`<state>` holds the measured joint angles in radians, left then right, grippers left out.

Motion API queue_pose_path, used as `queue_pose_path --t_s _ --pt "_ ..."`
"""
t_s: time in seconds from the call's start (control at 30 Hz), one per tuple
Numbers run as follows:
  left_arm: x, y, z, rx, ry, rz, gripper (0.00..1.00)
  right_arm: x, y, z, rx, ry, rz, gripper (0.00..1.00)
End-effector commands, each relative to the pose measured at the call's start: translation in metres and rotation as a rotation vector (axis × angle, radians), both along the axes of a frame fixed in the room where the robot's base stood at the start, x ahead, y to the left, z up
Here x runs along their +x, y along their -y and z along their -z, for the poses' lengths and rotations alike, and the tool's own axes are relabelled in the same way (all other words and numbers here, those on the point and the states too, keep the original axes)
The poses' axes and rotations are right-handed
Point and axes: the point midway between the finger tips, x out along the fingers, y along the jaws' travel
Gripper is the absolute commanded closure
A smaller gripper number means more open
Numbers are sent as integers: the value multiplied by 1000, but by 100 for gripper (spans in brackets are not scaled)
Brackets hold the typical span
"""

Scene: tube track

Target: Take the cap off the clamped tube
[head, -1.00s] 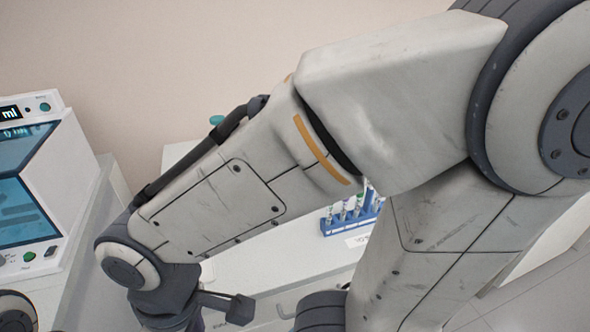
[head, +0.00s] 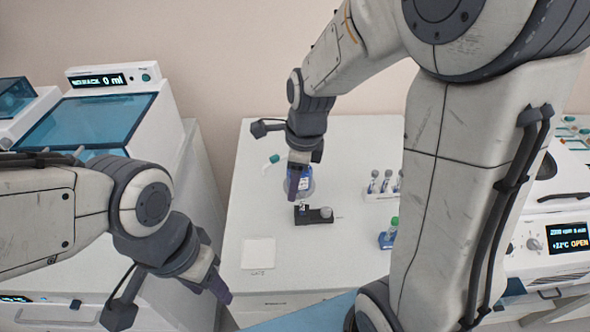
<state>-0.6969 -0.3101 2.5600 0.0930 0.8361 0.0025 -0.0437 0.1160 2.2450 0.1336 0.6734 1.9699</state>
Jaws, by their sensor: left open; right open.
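A small black clamp (head: 316,216) stands on the white bench, with a pale knob on its right side. The clamped tube (head: 302,208) shows only as a small piece at the clamp's left end. Its cap is hidden behind my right gripper or too small to make out. My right gripper (head: 297,190) is open and points down right above the tube. I cannot tell if its fingers are around the cap. My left gripper (head: 222,290) is open and empty, low at the front left edge of the bench, well apart from the clamp.
A bottle (head: 309,184) stands just behind my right gripper. A white rack (head: 377,195) with several tubes and a blue block (head: 386,240) with a green-capped tube stand to the right. A white square (head: 258,253) lies front left. Machines flank the bench.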

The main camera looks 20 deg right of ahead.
Motion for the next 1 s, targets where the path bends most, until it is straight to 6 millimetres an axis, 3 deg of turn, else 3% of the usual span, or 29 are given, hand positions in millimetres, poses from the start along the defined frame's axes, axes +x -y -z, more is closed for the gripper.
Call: queue_pose_path --t_s 0.03,0.1,0.3,0.6,0.83,1.0 --pt "0 0 -13 0 0 0 50 9 14 -9 12 -10 152 40" --pt "0 0 -19 0 0 -1 50 18 27 -11 29 -16 327 40" --pt "0 0 -26 0 0 -1 50 30 47 -9 55 -27 585 40" --pt "0 0 -30 0 0 0 50 37 44 33 57 -30 608 40" --pt "0 0 -34 0 0 1 50 40 42 49 57 -30 606 40" --pt "0 0 -41 0 0 2 50 44 40 72 56 -33 606 40"
